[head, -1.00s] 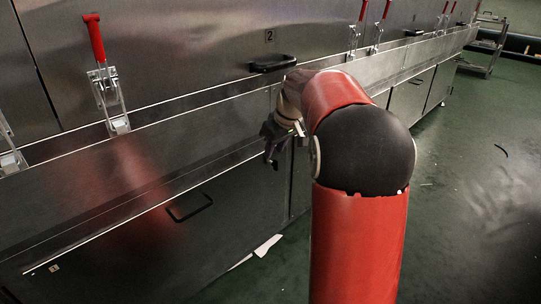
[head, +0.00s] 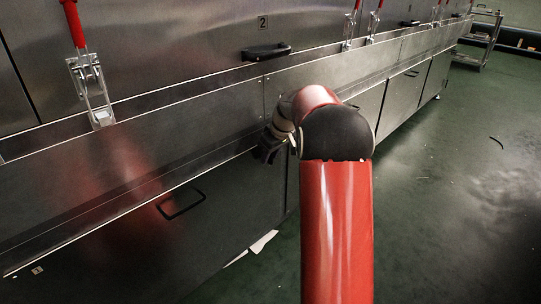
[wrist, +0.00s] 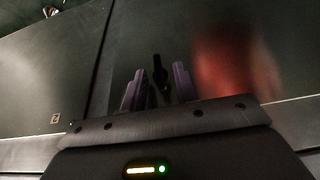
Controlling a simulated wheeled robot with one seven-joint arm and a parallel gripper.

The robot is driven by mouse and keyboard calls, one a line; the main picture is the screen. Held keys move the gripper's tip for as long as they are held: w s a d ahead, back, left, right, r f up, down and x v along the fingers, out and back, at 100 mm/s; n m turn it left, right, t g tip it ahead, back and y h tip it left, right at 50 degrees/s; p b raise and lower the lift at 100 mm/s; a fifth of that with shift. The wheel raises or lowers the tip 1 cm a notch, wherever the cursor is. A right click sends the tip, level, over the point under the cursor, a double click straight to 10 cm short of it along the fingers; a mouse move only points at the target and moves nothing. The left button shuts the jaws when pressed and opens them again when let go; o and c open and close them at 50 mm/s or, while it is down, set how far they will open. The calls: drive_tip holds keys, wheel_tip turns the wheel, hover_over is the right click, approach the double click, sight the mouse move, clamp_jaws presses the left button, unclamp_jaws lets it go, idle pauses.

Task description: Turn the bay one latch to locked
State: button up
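A toggle latch (head: 92,88) with an upright red handle (head: 72,22) is mounted on the steel dryer front at the upper left of the head view. The handle's top is cut off by the frame. The number 1 label (head: 37,270) is on the lower panel below it. My gripper (head: 268,152) is right of and below this latch, well apart from it, in front of the lower panels. In the wrist view its two purple fingers (wrist: 158,90) stand apart. A dark bar-like handle (wrist: 159,72) shows between them, seemingly beyond; contact cannot be told. No latch shows in the wrist view.
A black pull handle (head: 267,51) sticks out under the number 2 label (head: 263,22). A lower panel handle (head: 181,205) is left of my gripper. A steel ledge (head: 190,109) runs along the dryer. More red-handled latches (head: 373,22) stand farther right.

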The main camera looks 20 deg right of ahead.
clamp_jaws()
